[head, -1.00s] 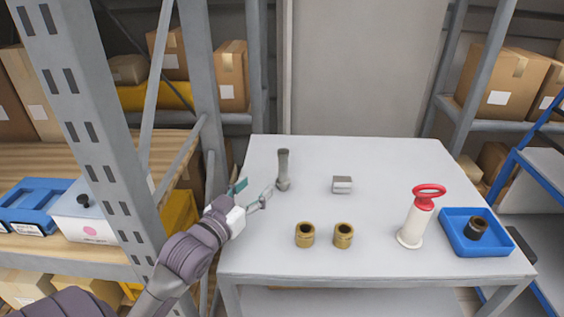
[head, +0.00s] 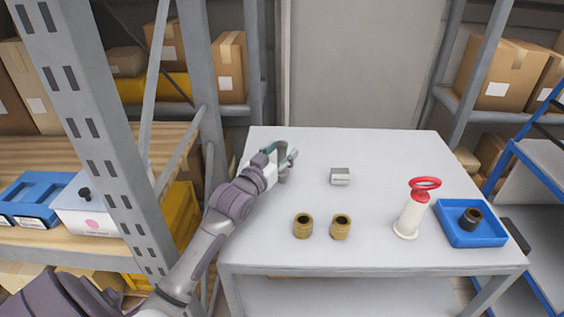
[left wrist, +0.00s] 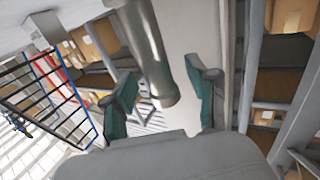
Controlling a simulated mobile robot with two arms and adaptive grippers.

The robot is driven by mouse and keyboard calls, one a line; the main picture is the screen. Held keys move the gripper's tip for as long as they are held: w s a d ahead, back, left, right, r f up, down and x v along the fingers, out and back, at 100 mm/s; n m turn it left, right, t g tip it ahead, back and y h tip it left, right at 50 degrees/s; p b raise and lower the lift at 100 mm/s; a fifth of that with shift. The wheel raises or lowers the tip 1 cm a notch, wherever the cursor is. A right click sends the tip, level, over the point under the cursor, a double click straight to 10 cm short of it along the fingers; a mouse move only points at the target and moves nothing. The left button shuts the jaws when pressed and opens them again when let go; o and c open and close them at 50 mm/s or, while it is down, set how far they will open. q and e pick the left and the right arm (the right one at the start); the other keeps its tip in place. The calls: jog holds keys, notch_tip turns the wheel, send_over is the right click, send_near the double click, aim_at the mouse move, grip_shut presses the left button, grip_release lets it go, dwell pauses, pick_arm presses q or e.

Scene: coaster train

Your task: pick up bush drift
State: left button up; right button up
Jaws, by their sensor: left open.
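The bush drift, a grey stepped cylinder, stands upright at the table's left back; its lower end (head: 284,176) shows in the head view, with its upper part mostly behind my gripper. My left gripper (head: 284,157) is at its upper part. In the left wrist view the drift (left wrist: 150,55) runs between the two spread teal-padded fingers of my left gripper (left wrist: 162,80). A gap shows on the right finger's side; I cannot tell whether the left finger touches it. My right gripper is not in view.
On the white table (head: 370,155) stand a small grey block (head: 340,176), two brass bushings (head: 303,226) (head: 341,227), a red-handled white tool (head: 411,214) and a blue tray (head: 476,237) holding a dark bushing (head: 470,218). A shelf upright (head: 95,130) stands at the left.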

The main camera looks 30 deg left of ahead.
pick_arm(q)
jog(key=shift+w, duration=0.45)
jog(key=shift+s, duration=0.1)
jog(key=shift+c, duration=0.4)
grip_shut()
jog(key=shift+r, duration=0.1)
